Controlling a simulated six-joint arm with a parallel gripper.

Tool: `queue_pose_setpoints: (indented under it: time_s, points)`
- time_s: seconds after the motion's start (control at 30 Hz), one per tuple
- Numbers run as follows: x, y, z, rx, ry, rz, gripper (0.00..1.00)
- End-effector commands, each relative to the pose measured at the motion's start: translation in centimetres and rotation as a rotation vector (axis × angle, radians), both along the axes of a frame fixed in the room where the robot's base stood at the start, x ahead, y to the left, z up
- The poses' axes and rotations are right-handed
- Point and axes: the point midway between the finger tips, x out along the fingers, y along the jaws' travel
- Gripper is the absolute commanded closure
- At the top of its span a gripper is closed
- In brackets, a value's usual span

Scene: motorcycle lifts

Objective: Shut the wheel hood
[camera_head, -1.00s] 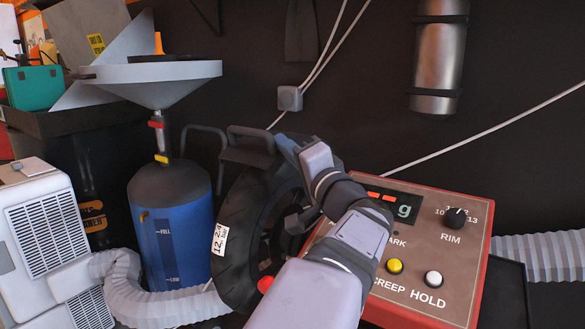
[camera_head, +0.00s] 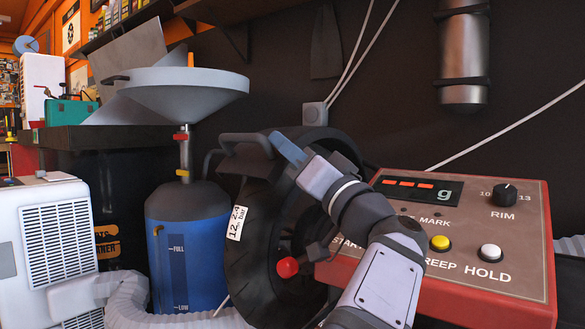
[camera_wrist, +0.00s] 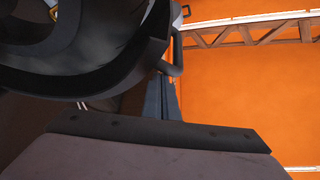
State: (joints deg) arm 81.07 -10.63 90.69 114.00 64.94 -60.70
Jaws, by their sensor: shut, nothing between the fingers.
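The wheel hood (camera_head: 314,135) is a dark curved cover at the top of the wheel, with a dark bar handle (camera_head: 242,138) on its left side. The black tyre (camera_head: 247,255) carries a white label, and a red knob (camera_head: 287,267) sits at its middle. My gripper (camera_head: 285,146) is shut and empty, its blue-grey fingers at the hood beside the handle. I cannot tell whether they touch. In the wrist view the fingers (camera_wrist: 161,100) point up beside a dark curved part and a bar. My arm hides part of the wheel and hood.
The red control box (camera_head: 460,240) with display and buttons stands close right of my arm. A blue drum (camera_head: 187,245) with a funnel (camera_head: 183,90) stands left of the wheel. A white ribbed hose (camera_head: 130,305) and a white unit (camera_head: 45,245) lie farther left.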

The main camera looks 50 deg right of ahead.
Motion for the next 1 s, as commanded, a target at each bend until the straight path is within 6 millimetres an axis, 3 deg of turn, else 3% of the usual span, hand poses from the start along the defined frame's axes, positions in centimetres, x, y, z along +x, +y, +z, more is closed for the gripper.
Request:
queue_pose_setpoints:
  time_s: [0.03, 0.6, 1.0]
  points:
    - [0.0, 0.4, -1.2, -0.033, 0.0, 0.002, 1.0]
    - [0.0, 4.7, -4.8, -0.317, 0.0, 0.001, 1.0]
    - [0.0, 6.5, -6.8, -0.532, 0.002, 0.002, 1.0]
